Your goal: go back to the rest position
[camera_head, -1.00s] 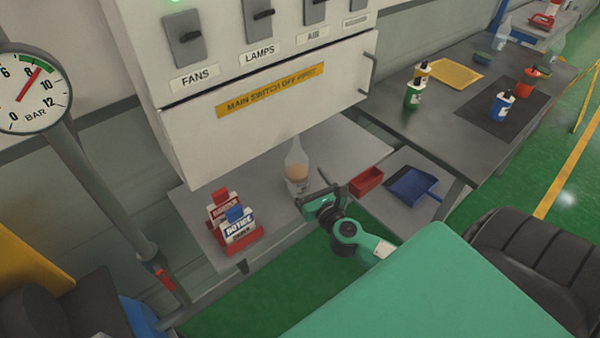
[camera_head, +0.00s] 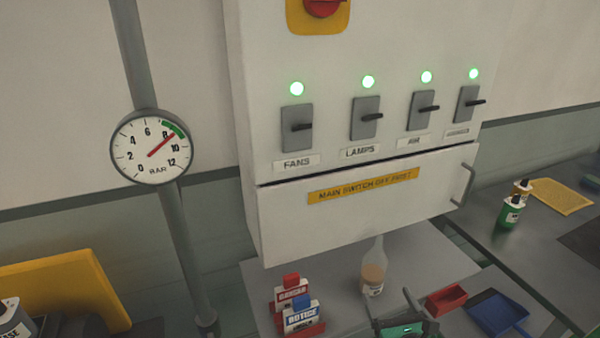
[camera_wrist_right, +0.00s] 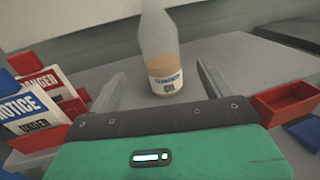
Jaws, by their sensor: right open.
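My right gripper (camera_head: 393,309) shows at the bottom of the head view, over the grey shelf (camera_head: 425,255) below the switch cabinet. In the right wrist view its two fingers (camera_wrist_right: 158,92) are apart with nothing between them. A clear bottle (camera_head: 374,272) with a tan liquid and a white label stands upright on the shelf, just beyond the fingers. The bottle also shows in the right wrist view (camera_wrist_right: 160,50). My left gripper is not in view.
A red holder with danger and notice signs (camera_head: 300,312) stands left of the bottle. A red bin (camera_head: 446,300) and a blue dustpan (camera_head: 497,312) lie to the right. The cabinet (camera_head: 290,225) overhangs the shelf. A pressure gauge (camera_head: 151,147) hangs on a pipe at left.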

